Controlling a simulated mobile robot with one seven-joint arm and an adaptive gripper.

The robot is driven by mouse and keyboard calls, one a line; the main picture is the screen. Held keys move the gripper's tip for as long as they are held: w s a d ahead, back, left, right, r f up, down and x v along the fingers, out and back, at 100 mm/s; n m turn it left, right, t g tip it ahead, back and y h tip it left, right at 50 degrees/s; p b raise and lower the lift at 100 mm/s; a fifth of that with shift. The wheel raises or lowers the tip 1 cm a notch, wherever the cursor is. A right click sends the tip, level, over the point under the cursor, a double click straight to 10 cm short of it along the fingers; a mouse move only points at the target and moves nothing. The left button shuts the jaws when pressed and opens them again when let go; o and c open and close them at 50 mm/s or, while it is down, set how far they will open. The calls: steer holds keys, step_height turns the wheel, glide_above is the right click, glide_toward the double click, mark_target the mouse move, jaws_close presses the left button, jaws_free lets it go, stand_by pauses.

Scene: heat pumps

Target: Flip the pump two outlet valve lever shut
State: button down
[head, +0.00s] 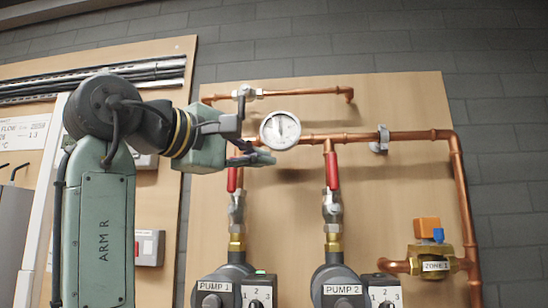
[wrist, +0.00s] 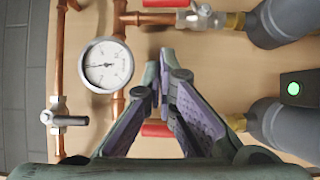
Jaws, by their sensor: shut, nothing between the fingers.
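The pump two outlet valve (head: 332,207) has a red lever (head: 332,171) that stands upright, in line with its copper pipe. In the wrist view that lever (wrist: 160,3) is cut off by the top edge, and its valve body (wrist: 200,19) shows beside it. My gripper (head: 268,158) is shut and empty, below the gauge and left of the pump two lever, apart from it. In the wrist view my gripper's fingertips (wrist: 160,55) are together, between the two red levers. The fingers partly hide the pump one lever (wrist: 155,130).
The pump one lever (head: 232,179) is upright close to my gripper. A round gauge (head: 280,130) and horizontal copper pipe (head: 350,136) are above. Pump 1 (head: 218,288) and Pump 2 (head: 340,287) sit below. A zone valve (head: 428,260) is at right. Bare board separates the levers.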

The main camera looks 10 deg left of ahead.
mark_target(333, 183)
steer(key=w+d+p, duration=0.3)
steer(key=w+d, duration=0.4)
steer(key=d, duration=0.1)
steer(key=shift+w+d+p, duration=0.3)
steer(key=shift+w+p, duration=0.05)
steer(key=shift+w, duration=0.05)
